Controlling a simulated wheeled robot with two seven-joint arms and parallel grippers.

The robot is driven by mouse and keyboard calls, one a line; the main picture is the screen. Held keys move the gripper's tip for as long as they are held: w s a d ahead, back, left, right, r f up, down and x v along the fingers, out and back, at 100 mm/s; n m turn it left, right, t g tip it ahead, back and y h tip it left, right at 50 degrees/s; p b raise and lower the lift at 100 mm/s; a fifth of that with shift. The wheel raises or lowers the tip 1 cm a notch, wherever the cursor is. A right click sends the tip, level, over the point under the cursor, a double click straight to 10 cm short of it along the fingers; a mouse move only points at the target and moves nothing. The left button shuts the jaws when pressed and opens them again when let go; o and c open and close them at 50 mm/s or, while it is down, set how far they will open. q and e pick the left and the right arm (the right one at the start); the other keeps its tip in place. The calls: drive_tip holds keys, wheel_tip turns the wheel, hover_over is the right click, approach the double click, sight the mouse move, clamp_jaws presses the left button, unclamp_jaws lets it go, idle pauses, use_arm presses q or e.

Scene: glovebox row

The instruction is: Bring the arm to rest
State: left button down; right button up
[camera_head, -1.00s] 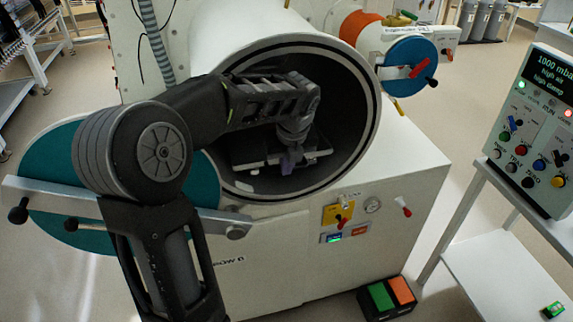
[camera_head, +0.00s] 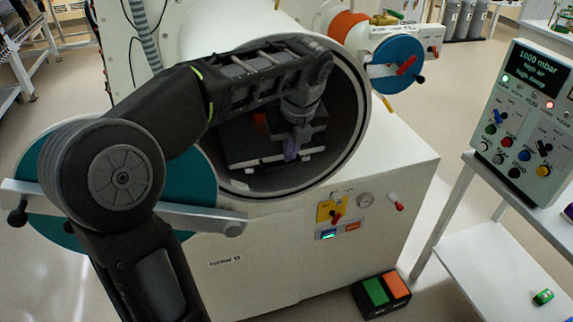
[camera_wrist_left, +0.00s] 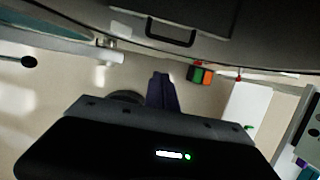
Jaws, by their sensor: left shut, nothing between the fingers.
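My left arm comes in from the left of the head view and bends over into the mouth of the large round port (camera_head: 361,125). My left gripper (camera_head: 291,150) points down in the port opening, its purple fingers shut with nothing between them. It is in front of a dark tray-like piece (camera_head: 240,148) inside the port; whether they touch cannot be told. In the left wrist view the shut fingers (camera_wrist_left: 163,92) show against the pale floor. My right gripper is not in view.
The teal round door (camera_head: 190,190) stands open at the left, behind my arm. A smaller port with a blue cap (camera_head: 385,70) is at upper right. A control box (camera_head: 530,115) stands on a white stand at right. Green and orange pedals (camera_head: 375,290) lie on the floor.

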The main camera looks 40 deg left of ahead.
use_arm(q)
drive_tip(key=shift+v, duration=0.9)
